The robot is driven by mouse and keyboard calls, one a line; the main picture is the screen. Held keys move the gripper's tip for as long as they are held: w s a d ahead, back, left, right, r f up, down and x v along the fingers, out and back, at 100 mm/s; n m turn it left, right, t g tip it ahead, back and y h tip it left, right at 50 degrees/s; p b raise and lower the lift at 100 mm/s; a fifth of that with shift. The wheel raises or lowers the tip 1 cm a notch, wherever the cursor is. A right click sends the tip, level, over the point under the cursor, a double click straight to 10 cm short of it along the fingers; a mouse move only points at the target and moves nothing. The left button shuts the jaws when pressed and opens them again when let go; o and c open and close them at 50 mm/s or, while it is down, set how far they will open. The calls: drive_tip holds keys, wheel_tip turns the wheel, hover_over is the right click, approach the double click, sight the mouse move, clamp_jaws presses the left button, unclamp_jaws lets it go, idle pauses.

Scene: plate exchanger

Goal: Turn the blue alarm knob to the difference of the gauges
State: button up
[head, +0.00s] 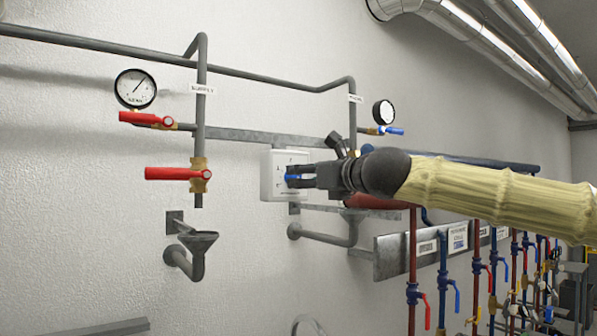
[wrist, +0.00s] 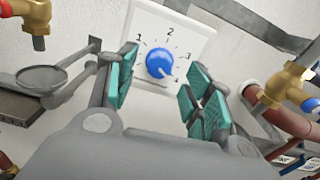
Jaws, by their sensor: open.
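The blue alarm knob (wrist: 159,62) sits on a white panel box (wrist: 183,27) marked 1 to 4. Its white pointer line seems to aim lower right, near the 4. My gripper (wrist: 161,74) is open, its teal-padded fingers on either side of the knob with gaps visible; contact is not seen. In the head view my gripper (head: 298,176) is at the front of the box (head: 270,180), mostly covering the knob. The left gauge (head: 135,88) has a needle pointing to the upper right. The right gauge (head: 383,112) is seen obliquely; its reading is too small to tell.
Red-handled valves (head: 172,173) and a drain funnel (head: 197,240) are left of the box. A blue-handled valve (head: 393,131) is below the right gauge. Pipes with several valves (head: 415,293) run below my arm. The wall left of the box is partly bare.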

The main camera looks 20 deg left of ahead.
sight(298, 176)
drive_tip(key=shift+p+x, duration=0.45)
drive_tip(key=shift+x, duration=1.3)
drive_tip(key=c, duration=1)
